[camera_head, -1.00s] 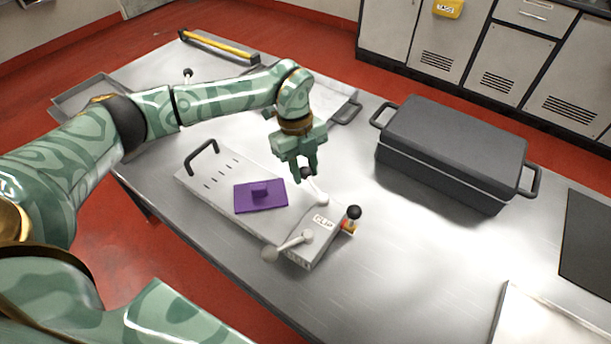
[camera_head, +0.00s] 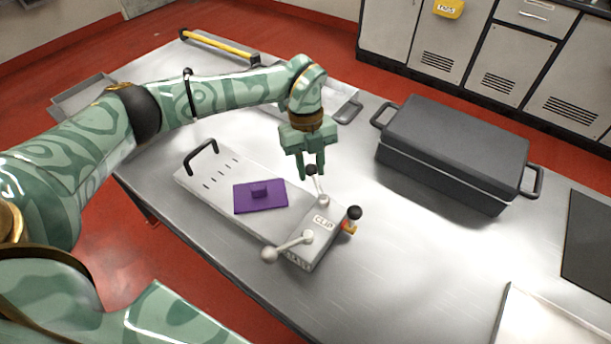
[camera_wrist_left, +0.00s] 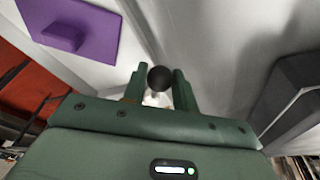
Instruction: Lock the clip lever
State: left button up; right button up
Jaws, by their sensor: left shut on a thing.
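The grey clip box (camera_head: 323,236), labelled CLIP, lies on the metal table at the end of a flat grey plate. A lever with a black ball knob (camera_head: 311,170) rises from its far side. My left gripper (camera_head: 313,172) is shut on this knob; the knob also shows between the fingers in the left wrist view (camera_wrist_left: 160,79). A second lever with a pale knob (camera_head: 268,254) points left at the near side. A small black-knobbed stub (camera_head: 353,213) with red and yellow at its base stands at the box's right. My right gripper is not in view.
A purple block (camera_head: 260,196) sits on the plate, beside a black handle (camera_head: 200,156). A large dark case (camera_head: 455,145) stands to the right. A tray with a yellow bar (camera_head: 220,46) lies at the back. The table front right is mostly clear.

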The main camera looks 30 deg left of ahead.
pick_arm(q)
jog(key=shift+w+d+m+b, duration=0.15)
jog(key=shift+w+d+m, duration=0.15)
jog(key=shift+m, duration=0.3)
jog(key=shift+w+d+m+b, duration=0.15)
jog(key=shift+w+d+m, duration=0.1)
jog(key=shift+m, duration=0.35)
jog(key=shift+w+d+m+g+y, duration=0.2)
jog(key=shift+d+m, duration=0.1)
jog(key=shift+m, duration=0.25)
jog(key=shift+w+d+m+g+y, duration=0.1)
jog(key=shift+d+m+g+y, duration=0.15)
jog(key=shift+m, duration=0.3)
jog(key=shift+d, duration=0.1)
jog(key=shift+w, duration=0.1)
jog(key=shift+w+d+m+y+b, duration=0.15)
jog(key=shift+d+m+b, duration=0.2)
jog(key=shift+m, duration=0.35)
jog(key=shift+w+d+m+y+b, duration=0.15)
jog(key=shift+d+m, duration=0.25)
jog(key=shift+m, duration=0.3)
